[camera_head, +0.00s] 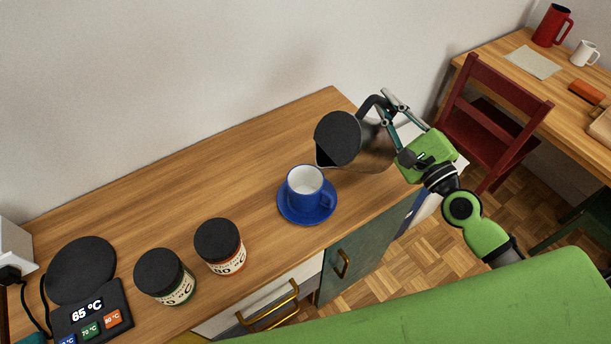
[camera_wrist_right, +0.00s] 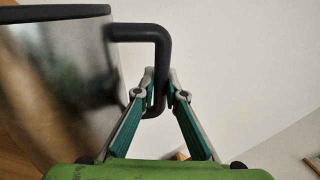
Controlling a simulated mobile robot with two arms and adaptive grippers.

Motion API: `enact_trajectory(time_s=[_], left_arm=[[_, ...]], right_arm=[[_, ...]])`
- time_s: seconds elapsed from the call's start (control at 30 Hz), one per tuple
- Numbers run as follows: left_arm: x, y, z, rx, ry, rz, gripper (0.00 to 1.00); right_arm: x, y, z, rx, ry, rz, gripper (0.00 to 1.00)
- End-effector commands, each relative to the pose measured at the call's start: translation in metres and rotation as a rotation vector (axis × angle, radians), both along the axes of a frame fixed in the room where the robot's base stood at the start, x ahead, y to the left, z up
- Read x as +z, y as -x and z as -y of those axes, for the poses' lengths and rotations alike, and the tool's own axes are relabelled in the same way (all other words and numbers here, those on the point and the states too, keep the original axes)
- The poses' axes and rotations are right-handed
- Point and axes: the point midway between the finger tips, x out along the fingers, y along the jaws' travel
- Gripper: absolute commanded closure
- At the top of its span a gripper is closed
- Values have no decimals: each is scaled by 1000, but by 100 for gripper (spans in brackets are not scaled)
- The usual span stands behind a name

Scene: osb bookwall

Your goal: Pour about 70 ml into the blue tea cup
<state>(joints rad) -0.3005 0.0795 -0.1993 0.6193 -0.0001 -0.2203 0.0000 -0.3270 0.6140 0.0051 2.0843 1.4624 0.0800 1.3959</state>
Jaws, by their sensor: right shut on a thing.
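The blue tea cup (camera_head: 305,189) has a white inside and stands upright on a blue saucer (camera_head: 291,211) on the wooden counter. A kettle (camera_head: 340,138) with a dark lid and shiny body is just right of and behind the cup, tilted with its spout toward the cup. My right gripper (camera_head: 378,108) is shut on the kettle's dark handle. The handle between the fingers (camera_wrist_right: 160,88) also shows in the right wrist view. No stream of liquid is visible, and I cannot tell the level in the cup. My left gripper is not in view.
Two dark-lidded jars (camera_head: 165,276) (camera_head: 219,246) stand left of the cup. A black kettle base (camera_head: 81,271) with a 65 °C display is at the far left. A red chair (camera_head: 488,125) and a desk (camera_head: 500,48) stand at right. The counter behind the cup is clear.

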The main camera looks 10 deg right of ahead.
Motion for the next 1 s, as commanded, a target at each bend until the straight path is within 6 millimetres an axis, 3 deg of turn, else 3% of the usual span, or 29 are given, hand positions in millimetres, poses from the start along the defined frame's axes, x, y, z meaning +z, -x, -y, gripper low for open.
enact_trajectory(time_s=[0.4,1.0], left_arm=[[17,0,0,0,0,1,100],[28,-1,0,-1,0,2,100]], right_arm=[[27,5,-15,-2,149,62,100],[40,10,-26,-3,244,97,100]])
